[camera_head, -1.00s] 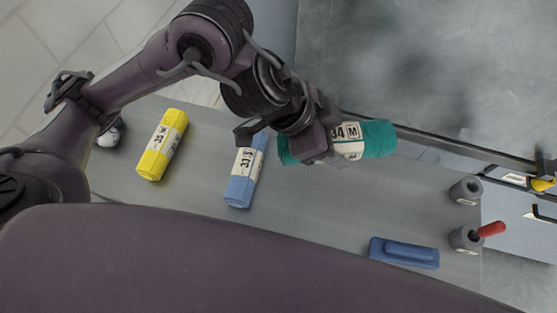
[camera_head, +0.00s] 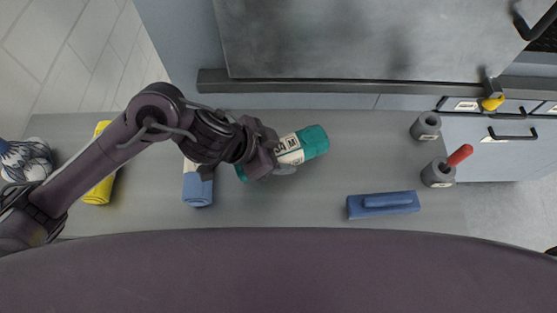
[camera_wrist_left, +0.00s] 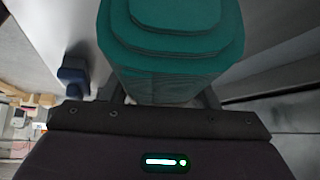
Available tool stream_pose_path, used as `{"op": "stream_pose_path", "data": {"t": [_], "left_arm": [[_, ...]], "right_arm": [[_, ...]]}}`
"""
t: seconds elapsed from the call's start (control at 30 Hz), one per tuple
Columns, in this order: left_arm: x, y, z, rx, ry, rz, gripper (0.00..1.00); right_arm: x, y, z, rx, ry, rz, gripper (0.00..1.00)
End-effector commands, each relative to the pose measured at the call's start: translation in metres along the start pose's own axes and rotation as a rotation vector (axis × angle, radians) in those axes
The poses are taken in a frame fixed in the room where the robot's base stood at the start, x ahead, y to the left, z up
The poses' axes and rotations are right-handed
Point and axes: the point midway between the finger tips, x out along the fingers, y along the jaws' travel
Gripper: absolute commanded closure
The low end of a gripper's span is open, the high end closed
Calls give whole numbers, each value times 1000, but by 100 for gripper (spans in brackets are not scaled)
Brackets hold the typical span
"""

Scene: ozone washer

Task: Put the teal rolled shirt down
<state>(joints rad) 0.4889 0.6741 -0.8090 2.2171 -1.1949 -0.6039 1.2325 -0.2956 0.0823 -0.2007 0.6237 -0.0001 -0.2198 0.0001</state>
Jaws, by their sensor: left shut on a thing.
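The teal rolled shirt (camera_head: 312,141) has a white label band and is held over the grey bench (camera_head: 300,205), between the blue rolled shirt and the blue block. My left gripper (camera_head: 268,158) is shut on it near its left end. In the left wrist view the teal roll (camera_wrist_left: 172,65) fills the top middle, between the fingers. I cannot tell whether its underside touches the bench. My right gripper is not in view.
A blue rolled shirt (camera_head: 197,190) and a yellow one (camera_head: 99,192) lie to the left, partly under my arm. A blue handled block (camera_head: 383,204) and two grey cups (camera_head: 426,126) (camera_head: 437,174), one with a red handle (camera_head: 460,155), stand to the right. Bench between teal roll and block is clear.

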Motion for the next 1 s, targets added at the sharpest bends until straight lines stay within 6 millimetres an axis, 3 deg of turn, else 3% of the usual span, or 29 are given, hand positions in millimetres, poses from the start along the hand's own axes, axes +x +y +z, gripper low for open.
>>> {"op": "stream_pose_path", "data": {"t": [0.2,0.7,0.73,0.87,1.0], "left_arm": [[27,1,22,-3,-3,2,74],[33,1,27,-1,-1,0,74],[32,1,26,0,-2,0,42],[32,1,26,0,-2,0,25],[32,1,26,-1,-2,0,24]], "right_arm": [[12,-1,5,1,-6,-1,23],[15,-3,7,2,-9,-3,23],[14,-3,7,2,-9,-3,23],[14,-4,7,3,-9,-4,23],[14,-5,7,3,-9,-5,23]]}}
